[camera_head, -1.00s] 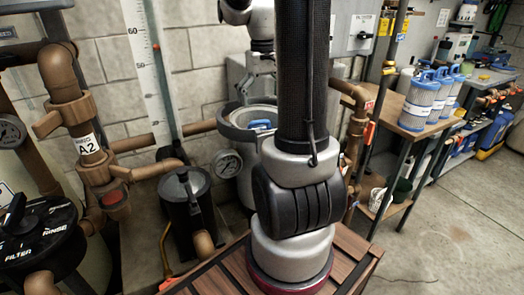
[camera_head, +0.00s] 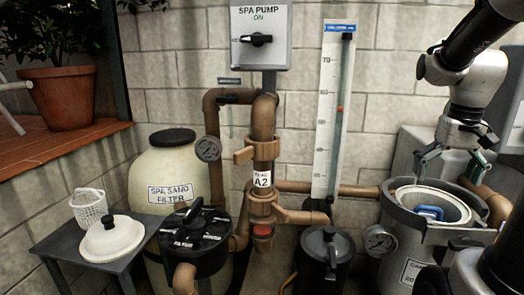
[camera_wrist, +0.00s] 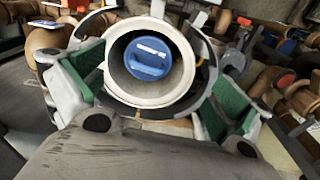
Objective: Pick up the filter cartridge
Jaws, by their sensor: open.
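The filter cartridge (camera_head: 430,212) shows its blue top inside the open grey filter housing (camera_head: 408,268) at the right of the head view. In the wrist view its round blue cap (camera_wrist: 148,62), with a handle and a pale strip, sits inside the cream ring of the housing (camera_wrist: 120,92). The cartridge's body is hidden inside. My gripper (camera_head: 457,160) hangs above the housing, fingers pointing down and spread apart. In the wrist view my gripper (camera_wrist: 155,88) has its green pads either side of the housing mouth, with nothing between them touched.
A pressure gauge (camera_head: 380,241) is on the housing's left side. A black lidded pot (camera_head: 327,260), brown pipes (camera_head: 264,120) and a tall scale (camera_head: 333,110) stand to its left. A small table (camera_head: 75,248) holds a white basket (camera_head: 89,208) and a white lid (camera_head: 110,236).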

